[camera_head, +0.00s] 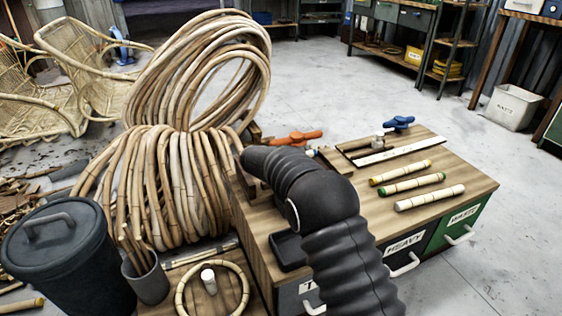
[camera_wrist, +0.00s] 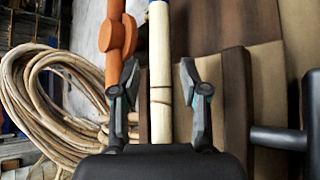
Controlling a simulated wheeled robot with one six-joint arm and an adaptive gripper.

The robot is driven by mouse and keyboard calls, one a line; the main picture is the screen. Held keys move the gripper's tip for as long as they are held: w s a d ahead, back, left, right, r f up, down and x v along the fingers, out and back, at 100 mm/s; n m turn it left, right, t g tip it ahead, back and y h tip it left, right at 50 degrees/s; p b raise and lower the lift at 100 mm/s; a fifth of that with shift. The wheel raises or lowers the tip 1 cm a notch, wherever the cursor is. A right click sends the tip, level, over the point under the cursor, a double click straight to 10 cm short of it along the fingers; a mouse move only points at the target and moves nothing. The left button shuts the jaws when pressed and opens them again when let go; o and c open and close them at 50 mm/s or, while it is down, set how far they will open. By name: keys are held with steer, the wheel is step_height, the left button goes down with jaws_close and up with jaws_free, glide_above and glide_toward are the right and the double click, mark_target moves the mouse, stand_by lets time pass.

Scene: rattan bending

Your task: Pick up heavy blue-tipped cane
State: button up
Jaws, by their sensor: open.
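The blue-tipped cane (camera_wrist: 160,60) is a pale, straight stick with a dark joint line. It runs up the middle of the wrist view, and a bit of blue shows at its top end. My gripper (camera_wrist: 158,72) is open, with one finger on each side of the cane in the picture. A gap shows on each side; whether the cane lies at finger depth I cannot tell. The cane's lower end is hidden behind the gripper body.
An orange clamp (camera_wrist: 113,40) is close to the left finger; it also shows in the head view (camera_head: 291,138). Three other canes lie on the bench (camera_head: 455,178): yellow-tipped (camera_head: 400,172), green-tipped (camera_head: 412,185) and pale (camera_head: 430,198). Drawers read HEAVY (camera_head: 405,246) and WASTE (camera_head: 465,215).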

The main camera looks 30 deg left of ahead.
steer(key=shift+x, duration=3.7)
steer(key=shift+d+r, duration=0.1)
jaws_close()
